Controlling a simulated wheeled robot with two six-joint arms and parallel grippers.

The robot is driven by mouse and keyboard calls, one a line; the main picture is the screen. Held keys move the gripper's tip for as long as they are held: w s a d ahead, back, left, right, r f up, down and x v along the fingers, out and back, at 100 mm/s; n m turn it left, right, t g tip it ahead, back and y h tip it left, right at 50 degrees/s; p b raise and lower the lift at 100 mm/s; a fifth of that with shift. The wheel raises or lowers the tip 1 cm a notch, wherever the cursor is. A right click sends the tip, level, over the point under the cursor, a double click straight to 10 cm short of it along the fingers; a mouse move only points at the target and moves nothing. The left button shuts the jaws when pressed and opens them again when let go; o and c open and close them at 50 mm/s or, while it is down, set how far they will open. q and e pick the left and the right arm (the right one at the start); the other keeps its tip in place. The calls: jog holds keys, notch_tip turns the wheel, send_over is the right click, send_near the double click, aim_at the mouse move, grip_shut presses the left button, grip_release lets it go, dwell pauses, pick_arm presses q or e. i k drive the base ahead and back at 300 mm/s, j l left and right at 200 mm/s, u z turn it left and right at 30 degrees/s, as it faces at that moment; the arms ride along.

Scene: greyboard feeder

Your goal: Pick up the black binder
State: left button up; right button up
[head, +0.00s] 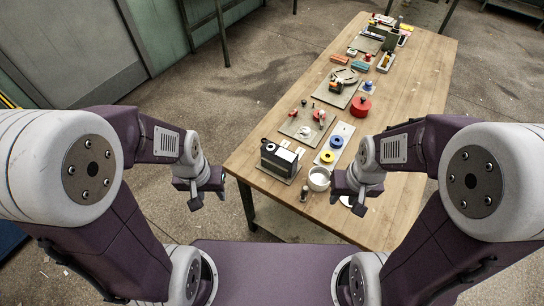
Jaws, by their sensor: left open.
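A dark, upright, box-like thing (389,39) stands near the far end of the wooden table; it may be the black binder, but it is too small to tell. A black boxy object (279,159) sits on a grey board at the near left of the table; I cannot tell its kind. My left gripper (208,198) is open and empty, off the table's near left corner. My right gripper (347,202) is at the near edge of the table, right of a white cup; its fingers look apart with nothing between them. Both grippers are far from the dark upright thing.
The wooden table (415,110) runs away from me, its right side mostly bare. Grey boards with small items line its left side. A red pot (361,106), blue and yellow rings (327,157) and a white cup (319,178) stand along the middle.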

aim_at(283, 158)
jog(key=i+j+z, duration=0.3)
jog(key=j+z, duration=0.15)
jog(key=j, duration=0.2)
jog(key=i+j+z, duration=0.2)
jog(key=j+z, duration=0.25)
jog(key=j, duration=0.3)
jog(key=j+z, duration=0.4)
jog(key=j, duration=0.35)
jog(key=j+z, duration=0.45)
jog(key=j, duration=0.4)
